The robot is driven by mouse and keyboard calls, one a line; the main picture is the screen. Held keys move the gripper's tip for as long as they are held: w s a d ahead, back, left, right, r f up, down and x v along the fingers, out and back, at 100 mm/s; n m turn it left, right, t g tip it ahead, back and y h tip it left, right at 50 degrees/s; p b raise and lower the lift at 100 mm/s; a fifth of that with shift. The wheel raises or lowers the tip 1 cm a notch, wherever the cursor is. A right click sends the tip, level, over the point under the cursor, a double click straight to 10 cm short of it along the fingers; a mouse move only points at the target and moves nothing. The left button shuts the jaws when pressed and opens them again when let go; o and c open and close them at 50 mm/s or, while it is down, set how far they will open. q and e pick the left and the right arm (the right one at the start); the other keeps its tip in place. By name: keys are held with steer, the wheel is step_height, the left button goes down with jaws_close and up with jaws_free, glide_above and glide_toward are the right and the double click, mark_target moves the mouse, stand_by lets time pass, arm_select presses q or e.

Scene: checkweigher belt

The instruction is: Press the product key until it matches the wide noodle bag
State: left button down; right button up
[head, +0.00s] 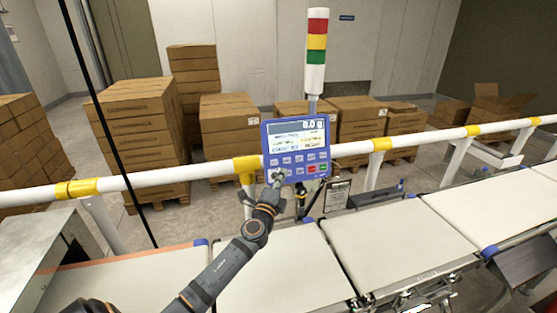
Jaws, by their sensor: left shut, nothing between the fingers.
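The blue control panel (296,147) stands behind the belt, with a lit screen (298,137) at its top and rows of keys below. The screen shows a large "0.0"-like reading; its smaller lines are too small to read surely. A red key and a green key sit at the panel's lower right. My left gripper (278,176) is shut and empty at the panel's lower left keys. It hides some of them, and I cannot tell whether it touches a key. My right gripper is not in view. I make out no noodle bag.
White belt sections (386,240) run across the front. A white and yellow rail (215,172) passes behind them. A red, yellow and green light tower (316,50) rises above the panel. Stacked cartons (142,135) stand behind the rail. The belts look empty.

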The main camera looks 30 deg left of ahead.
mark_target(275, 168)
arm_select(q)
steer(key=w+a+b, duration=0.1)
steer(key=a, duration=0.1)
steer(key=w+a+f+b, duration=0.1)
steer(key=w+a+b, duration=0.1)
steer(key=w+a+f+b, duration=0.1)
steer(key=w+a+b, duration=0.1)
steer(key=shift+w, duration=0.1)
steer(key=shift+r, duration=0.1)
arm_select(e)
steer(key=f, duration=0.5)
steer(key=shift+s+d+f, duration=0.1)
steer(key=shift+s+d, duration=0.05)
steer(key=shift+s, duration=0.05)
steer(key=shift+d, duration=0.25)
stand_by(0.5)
arm_select(q)
steer(key=shift+a, duration=0.1)
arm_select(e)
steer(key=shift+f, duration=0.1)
